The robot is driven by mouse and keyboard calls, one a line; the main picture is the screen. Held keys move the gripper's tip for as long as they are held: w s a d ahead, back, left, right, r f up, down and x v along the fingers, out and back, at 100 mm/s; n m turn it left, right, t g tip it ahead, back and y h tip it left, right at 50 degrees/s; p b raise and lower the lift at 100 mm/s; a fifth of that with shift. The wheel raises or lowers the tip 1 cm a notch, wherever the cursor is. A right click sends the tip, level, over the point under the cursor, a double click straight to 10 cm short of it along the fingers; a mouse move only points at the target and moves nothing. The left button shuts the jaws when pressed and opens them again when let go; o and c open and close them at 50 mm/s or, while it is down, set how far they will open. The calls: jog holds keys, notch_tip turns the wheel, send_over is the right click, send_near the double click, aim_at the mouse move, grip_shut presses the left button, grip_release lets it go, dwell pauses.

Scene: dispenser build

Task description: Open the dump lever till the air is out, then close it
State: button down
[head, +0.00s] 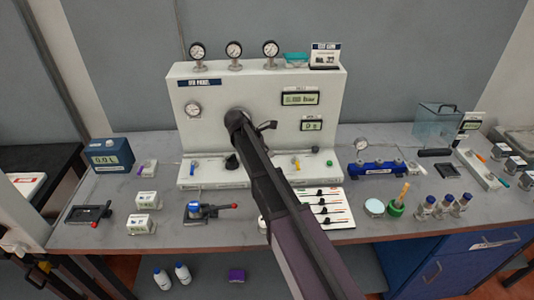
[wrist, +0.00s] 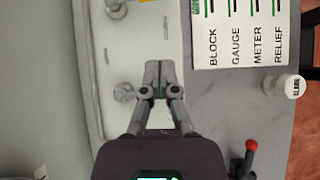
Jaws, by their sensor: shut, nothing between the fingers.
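A blue valve body (head: 195,210) with a red-knobbed lever (head: 234,206) lies on the bench in front of the white panel. The red knob also shows in the wrist view (wrist: 251,145). I see no label naming the dump lever, so I cannot tell which handle it is. The panel's upper display (head: 300,98) reads in bar, its digits too small to read surely. My gripper (wrist: 158,68) is shut and empty, over the front edge of the panel's white ledge (wrist: 150,25). A small green patch shows between its fingers. My arm hides it in the head view.
The ledge carries fittings with blue (head: 195,168), yellow (head: 296,163) and green (head: 329,162) parts. A labelled card (wrist: 240,35) and a white-capped item (wrist: 286,85) lie close by. Several gauges top the panel. A blue manifold (head: 376,167) and bottles stand at right.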

aim_at(297, 163)
jog(key=b+x, duration=0.5)
jog(key=x, duration=0.2)
jog(key=shift+f, duration=0.1)
jog(key=shift+d+f, duration=0.15)
jog(key=shift+d, duration=1.7)
jog(key=shift+s+a, duration=0.1)
jog(key=shift+a, duration=0.05)
